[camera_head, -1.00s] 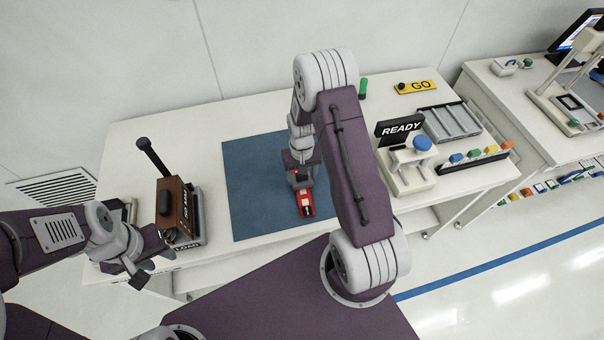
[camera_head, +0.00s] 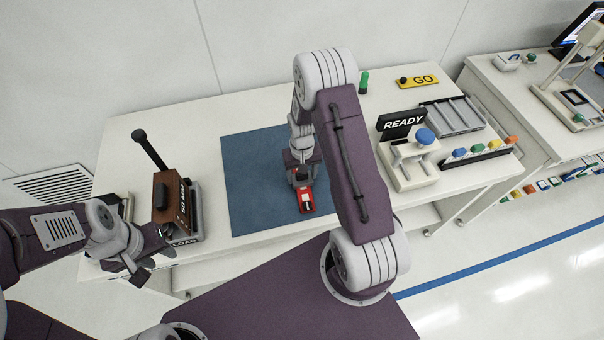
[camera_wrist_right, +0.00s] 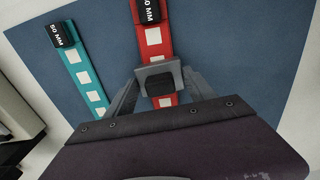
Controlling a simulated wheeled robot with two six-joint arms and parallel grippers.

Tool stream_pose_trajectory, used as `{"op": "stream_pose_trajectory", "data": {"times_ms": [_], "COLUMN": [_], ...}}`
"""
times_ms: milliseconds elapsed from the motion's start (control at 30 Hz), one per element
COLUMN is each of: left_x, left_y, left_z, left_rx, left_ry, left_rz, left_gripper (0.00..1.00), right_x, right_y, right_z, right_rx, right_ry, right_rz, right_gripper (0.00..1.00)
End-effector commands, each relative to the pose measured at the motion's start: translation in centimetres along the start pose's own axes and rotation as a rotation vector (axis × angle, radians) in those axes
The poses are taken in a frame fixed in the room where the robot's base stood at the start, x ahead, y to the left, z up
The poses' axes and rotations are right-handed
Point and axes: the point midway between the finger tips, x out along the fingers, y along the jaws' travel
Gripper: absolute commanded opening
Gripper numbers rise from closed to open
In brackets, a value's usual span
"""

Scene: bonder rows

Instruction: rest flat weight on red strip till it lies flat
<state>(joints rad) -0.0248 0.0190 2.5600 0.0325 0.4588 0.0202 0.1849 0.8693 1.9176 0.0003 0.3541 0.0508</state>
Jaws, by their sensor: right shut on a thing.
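The red strip (camera_wrist_right: 157,42) with white squares lies on the blue mat; it also shows in the head view (camera_head: 306,206). A black block marked 50 MM (camera_wrist_right: 148,10) sits on its far part. My right gripper (camera_wrist_right: 160,84) is shut on the grey flat weight (camera_wrist_right: 156,70), which has a dark knob. The weight is over the near part of the red strip and hides some of it. I cannot tell whether it touches the strip. In the head view my right gripper (camera_head: 302,177) is largely hidden by its arm. My left gripper (camera_head: 150,262) is open and empty, by the table's front left edge.
A teal strip (camera_wrist_right: 84,67) with another 50 MM block (camera_wrist_right: 63,33) lies left of the red one on the blue mat (camera_head: 250,175). A brown box with a black lever (camera_head: 168,203) stands left of the mat. The READY stand (camera_head: 410,172) is on the right.

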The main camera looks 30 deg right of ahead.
Motion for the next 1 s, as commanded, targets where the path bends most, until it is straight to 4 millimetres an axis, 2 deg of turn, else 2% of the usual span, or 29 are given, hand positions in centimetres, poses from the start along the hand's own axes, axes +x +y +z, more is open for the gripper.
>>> {"op": "stream_pose_trajectory", "data": {"times_ms": [200,233,300,333,667,767,1000], "left_x": [0.4,0.3,0.3,0.3,0.4,0.7,1.3], "left_y": [0.0,0.0,0.0,0.0,0.0,0.0,0.0], "left_z": [0.0,0.0,0.0,0.0,0.0,0.1,0.1], "left_rx": [0.0,0.0,0.0,0.0,0.0,0.0,0.0], "left_ry": [0.0,0.0,0.0,0.0,0.0,0.0,0.0], "left_rz": [0.0,0.0,0.0,0.0,0.0,0.0,0.0], "left_gripper": [0.36,0.36,0.36,0.36,0.36,0.36,0.36], "right_x": [0.4,0.4,0.4,0.4,0.1,-1.4,-6.7], "right_y": [0.0,0.0,0.0,0.0,0.0,0.0,0.0], "right_z": [-0.1,-0.1,-0.1,-0.1,0.0,-0.1,-0.1], "right_rx": [0.0,0.0,0.0,0.0,0.0,0.0,0.0], "right_ry": [0.002,0.002,0.002,0.001,0.001,0.005,0.006], "right_rz": [0.0,0.0,0.0,0.0,0.0,0.0,0.0], "right_gripper": [0.0,0.66,0.86,0.89,0.89,0.89,0.89]}}
